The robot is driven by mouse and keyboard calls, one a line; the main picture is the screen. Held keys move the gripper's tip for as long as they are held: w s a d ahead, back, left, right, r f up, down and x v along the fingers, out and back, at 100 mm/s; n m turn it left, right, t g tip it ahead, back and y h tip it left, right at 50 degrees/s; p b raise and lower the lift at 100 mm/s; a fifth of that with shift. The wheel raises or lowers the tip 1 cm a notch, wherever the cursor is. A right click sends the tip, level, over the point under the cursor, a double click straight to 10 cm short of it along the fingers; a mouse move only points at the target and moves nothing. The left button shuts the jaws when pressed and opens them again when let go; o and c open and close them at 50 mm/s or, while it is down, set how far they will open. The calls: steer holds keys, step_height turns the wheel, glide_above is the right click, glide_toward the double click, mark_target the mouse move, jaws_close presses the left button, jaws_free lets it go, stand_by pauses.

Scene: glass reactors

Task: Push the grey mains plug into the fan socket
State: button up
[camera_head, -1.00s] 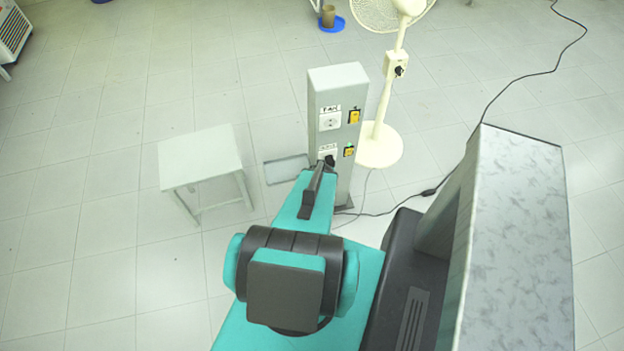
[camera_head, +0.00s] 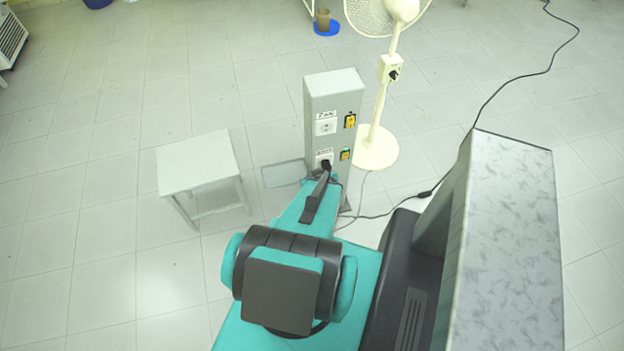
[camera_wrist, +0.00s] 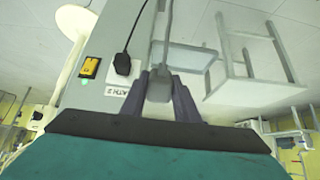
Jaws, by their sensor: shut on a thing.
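My gripper (camera_wrist: 166,92) is shut on the grey mains plug (camera_wrist: 159,88) in the wrist view, with the plug's grey cable running up the picture. The held plug is beside the post, apart from the fan socket, near the lower socket's height.
A black plug (camera_head: 326,164) sits in the lower socket; it also shows in the wrist view (camera_wrist: 122,64). Yellow switches (camera_head: 350,120) flank the sockets, the lower one lit green. A white fan (camera_head: 375,148) stands behind, a small table (camera_head: 196,162) at left, a marbled block (camera_head: 505,230) at right.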

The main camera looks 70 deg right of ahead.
steer(key=shift+s+d+r, duration=0.15)
steer(key=shift+s+r, duration=0.05)
steer(key=shift+r, duration=0.1)
steer(key=r+h, duration=0.1)
steer(key=s+d+r+t+h, duration=0.1)
steer(key=d+r+t+h, duration=0.1)
steer(key=shift+s+d+r, duration=0.15)
steer(key=shift+s+r, duration=0.2)
steer(key=shift+s, duration=0.05)
stand_by(0.6)
steer(key=shift+d, duration=0.1)
steer(key=s+d+r+t+h+b, duration=0.2)
steer(key=d+r+t+h+b, duration=0.1)
steer(key=r+b, duration=0.3)
steer(key=shift+s+d+r+t+h+b, duration=0.2)
steer(key=shift+s+d+t+h+b, duration=0.15)
steer(key=shift+d+h+b, duration=0.35)
stand_by(0.8)
steer(key=shift+d, duration=0.2)
